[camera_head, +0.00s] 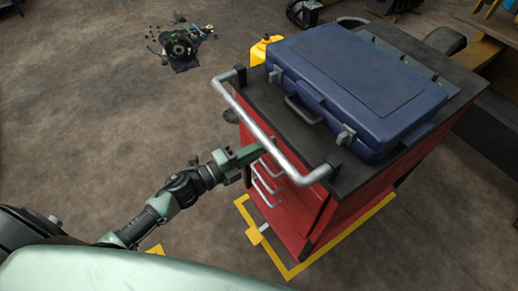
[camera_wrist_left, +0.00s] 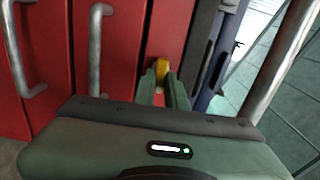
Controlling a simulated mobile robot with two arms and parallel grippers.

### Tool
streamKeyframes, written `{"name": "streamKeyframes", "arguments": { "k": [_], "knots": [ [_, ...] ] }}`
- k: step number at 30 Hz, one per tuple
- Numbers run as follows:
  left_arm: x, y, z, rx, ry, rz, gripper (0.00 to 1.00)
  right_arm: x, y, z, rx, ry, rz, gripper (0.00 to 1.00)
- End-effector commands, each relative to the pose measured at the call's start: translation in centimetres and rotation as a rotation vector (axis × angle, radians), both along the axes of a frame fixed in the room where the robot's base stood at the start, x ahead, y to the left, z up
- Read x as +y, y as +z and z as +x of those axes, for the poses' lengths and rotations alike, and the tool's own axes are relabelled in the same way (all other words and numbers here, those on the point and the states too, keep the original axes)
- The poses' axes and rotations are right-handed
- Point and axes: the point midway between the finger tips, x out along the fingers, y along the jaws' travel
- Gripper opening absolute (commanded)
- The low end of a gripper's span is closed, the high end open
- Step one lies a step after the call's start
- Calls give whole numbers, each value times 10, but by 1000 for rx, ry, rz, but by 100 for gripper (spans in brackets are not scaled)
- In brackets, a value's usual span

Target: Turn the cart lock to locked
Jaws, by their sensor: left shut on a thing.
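The red cart (camera_head: 318,205) stands right of centre in the head view, with a dark top and silver drawer handles. My left gripper (camera_head: 256,151) reaches its drawer front just below the silver push bar (camera_head: 262,125). In the left wrist view, a small yellow piece, seemingly the cart lock (camera_wrist_left: 161,67), sits on the red front between the two green fingers of my left gripper (camera_wrist_left: 162,86). The fingers are shut on it. Much of the lock is hidden by the fingers, and its turn position cannot be told. My right gripper is not in view.
A blue case (camera_head: 360,85) lies on the cart top. Drawer handles (camera_wrist_left: 97,45) and the push bar (camera_wrist_left: 280,62) flank the gripper. Yellow tape (camera_head: 345,237) marks the floor around the cart. Loose parts (camera_head: 180,45) lie on the floor further back; the floor at left is clear.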

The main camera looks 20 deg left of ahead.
Motion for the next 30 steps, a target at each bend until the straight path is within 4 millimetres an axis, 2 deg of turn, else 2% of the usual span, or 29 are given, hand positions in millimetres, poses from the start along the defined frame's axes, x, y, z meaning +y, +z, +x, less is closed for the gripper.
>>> {"name": "streamKeyframes", "arguments": {
  "k": [18,19,21,30],
  "knots": [
    [0,-1,-1,-26,-1,37,0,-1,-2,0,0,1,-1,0],
    [0,-1,-1,-26,-1,37,15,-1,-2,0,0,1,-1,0],
    [0,-1,-1,-25,-1,36,35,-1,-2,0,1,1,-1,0],
    [0,-1,-1,-26,0,35,35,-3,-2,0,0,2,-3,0]
  ]
}}
